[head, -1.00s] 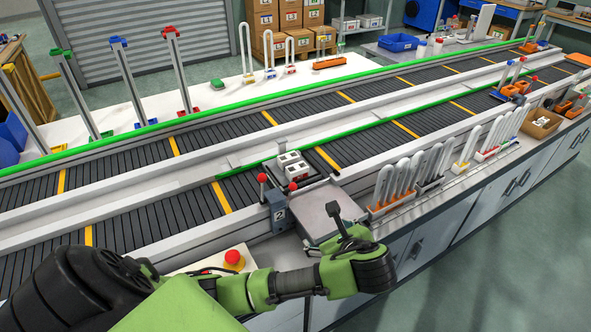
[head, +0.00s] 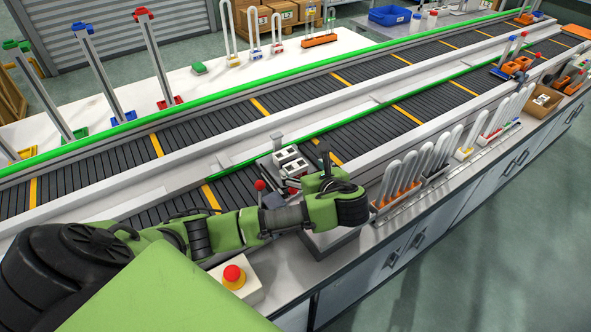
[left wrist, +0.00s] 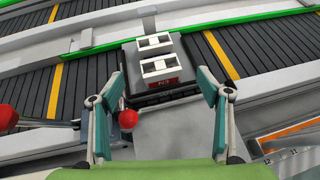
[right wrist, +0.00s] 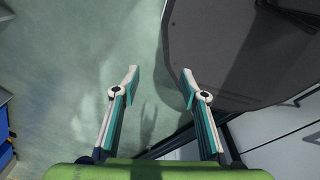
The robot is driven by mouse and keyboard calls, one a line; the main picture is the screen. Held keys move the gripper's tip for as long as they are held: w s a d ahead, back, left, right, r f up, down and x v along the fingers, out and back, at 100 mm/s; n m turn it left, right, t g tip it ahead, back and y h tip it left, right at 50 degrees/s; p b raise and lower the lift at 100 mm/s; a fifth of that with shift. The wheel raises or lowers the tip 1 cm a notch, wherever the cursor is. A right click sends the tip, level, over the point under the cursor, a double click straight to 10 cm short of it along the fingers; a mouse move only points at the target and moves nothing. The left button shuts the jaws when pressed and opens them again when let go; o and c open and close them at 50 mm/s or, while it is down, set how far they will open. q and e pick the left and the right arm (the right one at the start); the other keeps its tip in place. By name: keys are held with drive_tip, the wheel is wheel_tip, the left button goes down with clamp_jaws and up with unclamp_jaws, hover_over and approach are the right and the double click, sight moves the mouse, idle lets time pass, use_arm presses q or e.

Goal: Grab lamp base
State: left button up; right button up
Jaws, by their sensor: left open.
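The lamp base (head: 290,163), a pale block with two raised white parts and dark slots, sits on a dark carrier at the conveyor's near edge. In the left wrist view the lamp base (left wrist: 157,62) is straight ahead, with a small red label on its near side. My left gripper (head: 322,170) is just to its near right in the head view. Its fingers (left wrist: 157,98) are open and empty, pointing at the lamp base but short of it. My right gripper (right wrist: 160,84) is open and empty over the floor, seen only in the right wrist view.
A red-knobbed lever (left wrist: 127,119) stands close to my left gripper's finger. A rack of white tubes (head: 405,178) is to the right. A red stop button (head: 233,274) is nearer. A dark rounded surface (right wrist: 240,50) lies beside my right gripper.

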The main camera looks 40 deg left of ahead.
sight(296, 167)
use_arm(q)
drive_tip(key=shift+w+a+f, duration=0.3)
drive_tip(key=shift+a, duration=0.2)
drive_tip(key=shift+w+a+f, duration=0.15)
drive_tip(key=shift+a+f, duration=0.05)
drive_tip(key=shift+a, duration=0.05)
drive_tip(key=shift+w+a+f, duration=0.15)
drive_tip(key=shift+a, duration=0.1)
drive_tip(key=p+x, duration=0.1)
drive_tip(key=x, duration=0.3)
drive_tip(key=shift+w+a+f, duration=0.1)
drive_tip(key=shift+a+f, duration=0.05)
drive_tip(key=shift+f, duration=0.2)
use_arm(e)
drive_tip(key=shift+w+a+r, duration=0.4)
drive_tip(key=shift+a+r, duration=0.3)
drive_tip(key=shift+a, duration=0.15)
use_arm(q)
drive_tip(key=c, duration=1.2)
use_arm(e)
drive_tip(key=shift+d, duration=0.4)
